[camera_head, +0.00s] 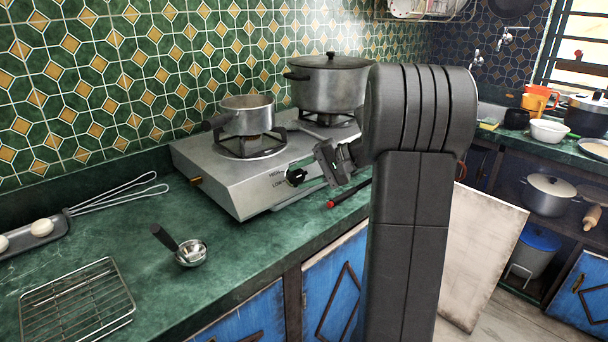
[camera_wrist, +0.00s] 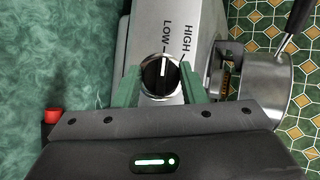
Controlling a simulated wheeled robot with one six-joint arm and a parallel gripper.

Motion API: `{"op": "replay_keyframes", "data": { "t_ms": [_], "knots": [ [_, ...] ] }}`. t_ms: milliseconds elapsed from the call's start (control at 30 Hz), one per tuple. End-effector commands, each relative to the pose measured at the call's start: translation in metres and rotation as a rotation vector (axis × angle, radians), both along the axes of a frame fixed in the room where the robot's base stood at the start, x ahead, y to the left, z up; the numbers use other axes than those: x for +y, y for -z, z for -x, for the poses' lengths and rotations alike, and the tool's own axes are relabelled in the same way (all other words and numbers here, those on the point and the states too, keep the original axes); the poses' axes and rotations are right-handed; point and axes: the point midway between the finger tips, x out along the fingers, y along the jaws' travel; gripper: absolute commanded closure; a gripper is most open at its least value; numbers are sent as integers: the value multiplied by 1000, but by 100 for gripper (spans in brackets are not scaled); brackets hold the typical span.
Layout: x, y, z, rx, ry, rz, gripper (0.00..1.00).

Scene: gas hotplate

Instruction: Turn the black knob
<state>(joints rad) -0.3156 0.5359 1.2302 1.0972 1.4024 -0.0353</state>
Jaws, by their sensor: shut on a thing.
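A round black knob (camera_head: 296,177) with a silver rim sits on the front of the steel gas hotplate (camera_head: 223,178), beside the HIGH and LOW labels. In the wrist view the knob (camera_wrist: 162,75) is between the two green fingers of my gripper (camera_wrist: 160,88), which is shut on its sides. In the head view my gripper (camera_head: 312,176) comes at the knob from the right. Its fingers are hard to make out there, and my arm hides the right end of the hotplate front.
A small pot (camera_head: 247,115) and a large lidded pot (camera_head: 328,82) stand on the burners. A red-tipped black stick (camera_head: 345,195) lies near the hotplate front.

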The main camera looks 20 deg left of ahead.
Motion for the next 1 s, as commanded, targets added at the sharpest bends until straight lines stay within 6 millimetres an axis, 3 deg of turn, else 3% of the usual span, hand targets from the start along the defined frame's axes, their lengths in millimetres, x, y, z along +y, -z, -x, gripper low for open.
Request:
{"op": "replay_keyframes", "data": {
  "t_ms": [467,500,600,1000],
  "knots": [
    [0,0,0,-12,-9,5,86],
    [0,0,0,-12,-9,5,61],
    [0,0,0,-12,-9,5,41],
    [-7,-4,-2,-12,-5,4,41]
  ]
}}
